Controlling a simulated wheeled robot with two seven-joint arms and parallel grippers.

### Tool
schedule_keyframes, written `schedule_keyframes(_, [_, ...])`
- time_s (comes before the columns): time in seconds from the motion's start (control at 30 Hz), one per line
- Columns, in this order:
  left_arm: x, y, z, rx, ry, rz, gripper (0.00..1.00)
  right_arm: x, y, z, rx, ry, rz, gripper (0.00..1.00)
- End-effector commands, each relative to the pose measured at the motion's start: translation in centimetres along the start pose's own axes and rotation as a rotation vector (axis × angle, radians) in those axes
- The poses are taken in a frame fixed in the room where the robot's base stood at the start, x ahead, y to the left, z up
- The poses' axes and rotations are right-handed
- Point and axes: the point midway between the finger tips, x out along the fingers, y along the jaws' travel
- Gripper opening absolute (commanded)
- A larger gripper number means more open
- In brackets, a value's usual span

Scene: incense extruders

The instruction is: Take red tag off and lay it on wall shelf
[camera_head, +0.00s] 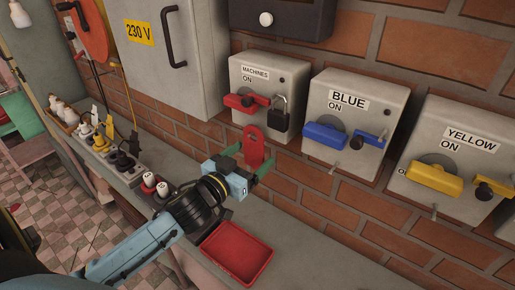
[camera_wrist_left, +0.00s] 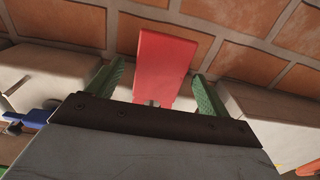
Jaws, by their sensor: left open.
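The red tag (camera_head: 254,147) shows upright just below the grey MACHINES box (camera_head: 262,85), in front of the brick wall. What it hangs from is not clear. My left gripper (camera_head: 249,160) is open, its two green fingers on either side of the tag. In the left wrist view the tag (camera_wrist_left: 165,68) stands between the fingers (camera_wrist_left: 157,85), with a visible gap on both sides. The grey wall shelf (camera_head: 325,245) runs along the wall below the boxes. My right gripper is in neither view.
A red tray (camera_head: 237,248) lies on the shelf below my left gripper. A black padlock (camera_head: 278,117) hangs on the MACHINES box. The BLUE (camera_head: 352,122) and YELLOW (camera_head: 458,158) boxes are to the right. Plugs and sockets crowd the shelf's left; its right is clear.

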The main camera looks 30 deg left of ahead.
Motion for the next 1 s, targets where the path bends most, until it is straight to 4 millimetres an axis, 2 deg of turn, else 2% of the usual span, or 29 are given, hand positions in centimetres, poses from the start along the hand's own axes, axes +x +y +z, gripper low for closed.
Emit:
schedule_keyframes(0.1, [1.7,0.0,-0.1,0.001,0.001,0.000,0.80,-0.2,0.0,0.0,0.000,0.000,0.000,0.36])
schedule_keyframes(0.3, [3.4,0.0,-0.1,0.000,0.000,0.000,0.80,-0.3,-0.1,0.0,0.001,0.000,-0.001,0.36])
schedule_keyframes(0.67, [3.7,0.0,0.0,0.000,-0.001,0.000,0.80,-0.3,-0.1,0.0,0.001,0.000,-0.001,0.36])
schedule_keyframes(1.0, [3.6,0.0,0.0,0.000,-0.001,0.000,0.35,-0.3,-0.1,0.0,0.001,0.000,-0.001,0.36])
